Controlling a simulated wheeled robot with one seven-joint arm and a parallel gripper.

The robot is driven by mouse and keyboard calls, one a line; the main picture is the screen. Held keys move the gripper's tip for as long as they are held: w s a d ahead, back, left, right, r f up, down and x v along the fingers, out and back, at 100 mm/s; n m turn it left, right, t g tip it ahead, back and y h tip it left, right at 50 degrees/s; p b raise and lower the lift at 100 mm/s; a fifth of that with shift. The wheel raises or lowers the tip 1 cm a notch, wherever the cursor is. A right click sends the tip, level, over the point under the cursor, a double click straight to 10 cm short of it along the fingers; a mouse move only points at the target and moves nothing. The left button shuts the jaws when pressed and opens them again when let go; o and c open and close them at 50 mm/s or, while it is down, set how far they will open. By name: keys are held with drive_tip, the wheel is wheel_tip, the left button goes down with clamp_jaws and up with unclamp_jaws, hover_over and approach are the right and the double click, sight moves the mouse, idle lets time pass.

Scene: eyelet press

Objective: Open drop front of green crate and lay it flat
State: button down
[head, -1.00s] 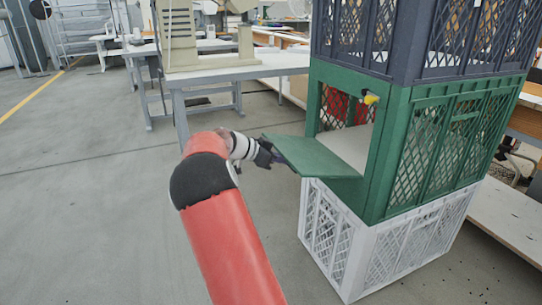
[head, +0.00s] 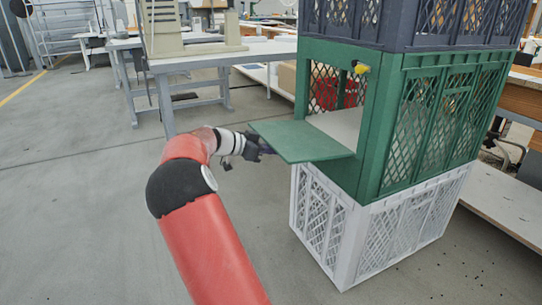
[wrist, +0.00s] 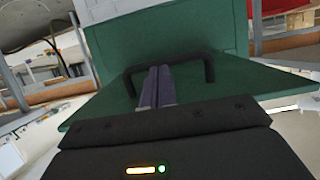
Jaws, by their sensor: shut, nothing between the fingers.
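The green crate (head: 384,135) sits in the middle of a stack, its left side open. Its drop front (head: 300,141) is swung out from the opening's bottom edge and stands out to the left, about level. In the wrist view the green panel (wrist: 235,82) fills the middle, with a black bar handle (wrist: 185,60) on it. My gripper (head: 266,147) is at the panel's outer left edge. In the wrist view its fingers (wrist: 157,87) are together beside the handle, with nothing between them. Whether they touch the handle or panel is unclear.
A dark crate (head: 400,22) sits on top of the green one and a white crate (head: 375,240) underneath. A yellow piece (head: 361,68) is at the opening's upper right corner. A grey table (head: 200,62) stands behind. The floor to the left is clear.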

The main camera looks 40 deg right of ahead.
wheel_tip(320, 180, down, 4)
drive_tip(key=b, duration=0.3)
drive_tip(key=shift+d+r, duration=0.1)
drive_tip(key=shift+r, duration=0.1)
